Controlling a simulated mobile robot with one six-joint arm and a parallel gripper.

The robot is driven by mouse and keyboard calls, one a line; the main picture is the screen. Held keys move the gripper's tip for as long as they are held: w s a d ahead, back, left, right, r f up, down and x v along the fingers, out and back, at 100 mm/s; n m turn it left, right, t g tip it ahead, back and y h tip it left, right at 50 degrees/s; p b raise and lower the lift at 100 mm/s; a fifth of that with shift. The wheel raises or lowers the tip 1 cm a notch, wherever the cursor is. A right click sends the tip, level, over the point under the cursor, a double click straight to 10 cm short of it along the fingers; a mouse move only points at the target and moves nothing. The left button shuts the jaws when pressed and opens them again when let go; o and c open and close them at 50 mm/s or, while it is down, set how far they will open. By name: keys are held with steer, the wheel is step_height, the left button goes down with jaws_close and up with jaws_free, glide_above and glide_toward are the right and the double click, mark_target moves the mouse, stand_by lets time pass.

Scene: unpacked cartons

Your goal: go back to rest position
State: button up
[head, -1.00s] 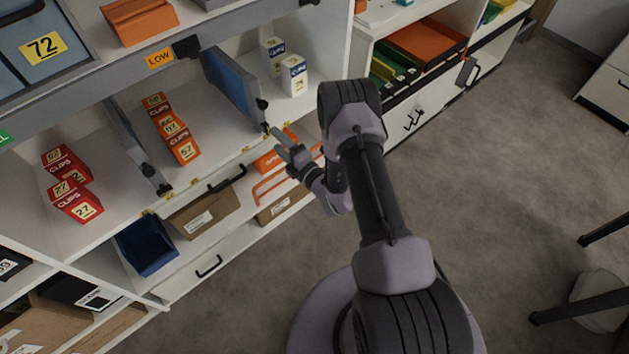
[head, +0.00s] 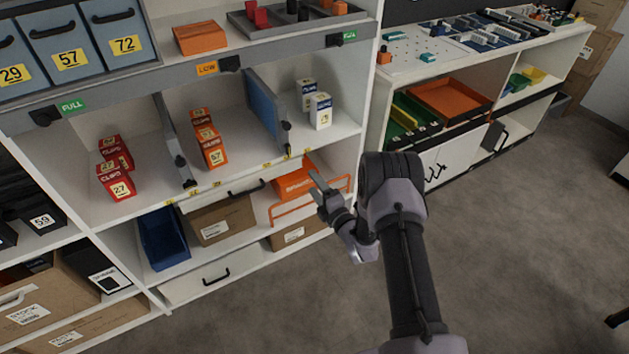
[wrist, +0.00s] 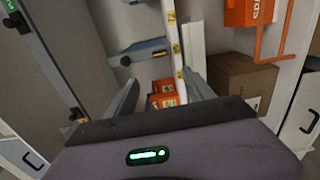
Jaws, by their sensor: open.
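My gripper (head: 318,184) is open and empty in the head view. It hangs in the air in front of the white shelf unit, by the orange box on the lower shelf. In the wrist view its two fingers (wrist: 165,100) stand apart with nothing held between them. My arm reaches up from the bottom of the head view and bends at the elbow toward the shelf.
The shelf (head: 235,172) holds red clip boxes (head: 115,180), orange boxes (head: 211,147) and white boxes (head: 320,111). Blue dividers (head: 262,100) part them. Below are a blue bin (head: 163,238) and a cardboard box (head: 222,220). Open floor (head: 510,230) lies at right.

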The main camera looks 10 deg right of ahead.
steer(key=w+d+r+m+h, duration=0.2)
steer(key=r+m, duration=0.1)
steer(key=r, duration=0.2)
steer(key=w+d+r+m+h, duration=0.1)
steer(key=w+r+m, duration=0.1)
steer(key=r, duration=0.4)
steer(key=s+d+r+m+g+h, duration=0.1)
steer(key=s+r+m+g+h, duration=0.1)
steer(key=r+m, duration=0.3)
steer(key=s+d+r+m+g+h, duration=0.1)
steer(key=s+r+m+g, duration=0.15)
steer(key=r, duration=0.45)
steer(key=s+a+r+m+g, duration=0.2)
steer(key=s+r+m, duration=0.2)
steer(key=s, duration=0.7)
steer(key=s+a+r+m+g, duration=0.2)
steer(key=s+r+m, duration=0.25)
steer(key=s, duration=0.75)
steer(key=s+a+f+m+g+y, duration=0.1)
steer(key=s+a+m, duration=0.1)
steer(key=s, duration=0.6)
steer(key=s+a+m+g+y, duration=0.1)
steer(key=s+a+m+g, duration=0.1)
steer(key=s, duration=0.6)
steer(key=shift+s+a+f+m, duration=0.35)
steer(key=shift+a+m, duration=0.25)
steer(key=shift+a, duration=0.05)
